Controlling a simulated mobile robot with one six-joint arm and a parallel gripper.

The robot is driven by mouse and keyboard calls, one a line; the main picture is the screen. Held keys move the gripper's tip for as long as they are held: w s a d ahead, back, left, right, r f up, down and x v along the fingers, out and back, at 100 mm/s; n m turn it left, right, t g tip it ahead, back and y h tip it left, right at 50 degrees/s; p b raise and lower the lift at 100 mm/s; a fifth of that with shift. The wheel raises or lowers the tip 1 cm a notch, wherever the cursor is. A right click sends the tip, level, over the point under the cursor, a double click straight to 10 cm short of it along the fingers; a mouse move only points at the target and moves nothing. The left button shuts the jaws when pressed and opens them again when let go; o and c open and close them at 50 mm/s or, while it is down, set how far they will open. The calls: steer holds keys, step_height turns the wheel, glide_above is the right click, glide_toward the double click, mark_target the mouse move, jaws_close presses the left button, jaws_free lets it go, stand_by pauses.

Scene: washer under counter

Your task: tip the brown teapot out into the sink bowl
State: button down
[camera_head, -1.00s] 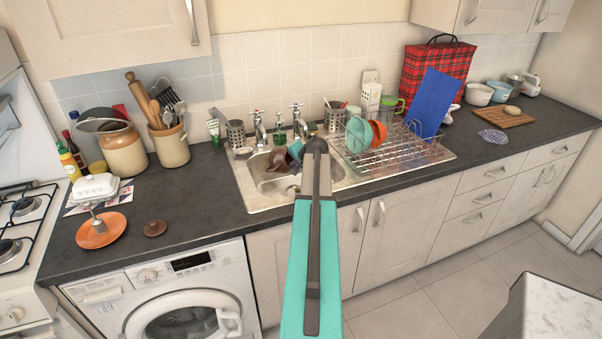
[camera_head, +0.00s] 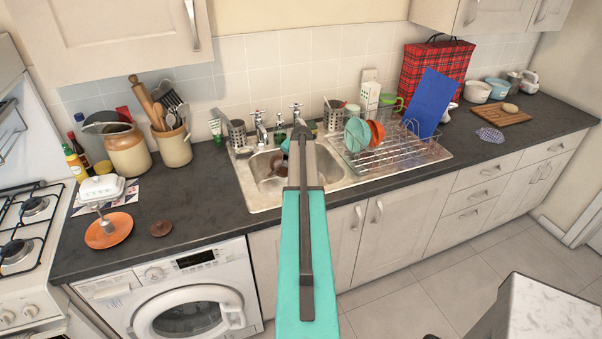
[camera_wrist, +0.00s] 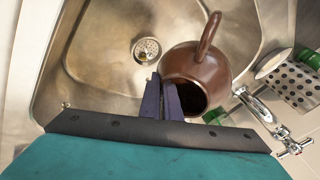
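The brown teapot (camera_wrist: 210,72) hangs over the steel sink bowl (camera_wrist: 95,50) in the wrist view. Its handle points to the top of the picture, and its dark, lidless mouth faces towards the wrist camera. My gripper (camera_wrist: 162,88) has its two dark fingers close together at the rim, one over the mouth and one outside, shut on the teapot's wall. The spout and any contents cannot be made out. In the head view my arm hides most of the teapot and part of the sink bowl (camera_head: 262,182). A brown lid (camera_head: 161,228) lies on the worktop.
Taps (camera_head: 297,112) and a perforated steel cutlery holder (camera_head: 237,133) stand behind the sink. A dish rack (camera_head: 400,155) with plates and bowls is on the right. An orange plate (camera_head: 109,230) lies on the left worktop, with free room between it and the sink.

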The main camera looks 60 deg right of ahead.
mark_target(280, 154)
steer(key=shift+w+r+g+p, duration=0.15)
steer(key=shift+w+g+p, duration=0.1)
steer(key=shift+g+p, duration=0.5)
steer(key=shift+w+g, duration=0.45)
steer(key=shift+g, duration=0.1)
steer(key=shift+w+d+n+g, duration=0.1)
steer(key=shift+w+n+g, duration=0.15)
steer(key=shift+w+g, duration=0.65)
steer(key=shift+w+n+g, duration=0.25)
steer(key=shift+w+g, duration=0.3)
steer(key=shift+g, duration=0.65)
steer(key=shift+w+r+g+y, duration=0.35)
steer(key=shift+r+g, duration=0.15)
steer(key=shift+r, duration=0.3)
steer(key=shift+f+b, duration=0.1)
steer(key=shift+b, duration=0.45)
steer(key=shift+b, duration=0.5)
steer(key=shift+w+r+g+b, duration=0.1)
steer(key=shift+r+g+b, duration=0.25)
steer(key=shift+b, duration=0.1)
steer(key=shift+r, duration=0.1)
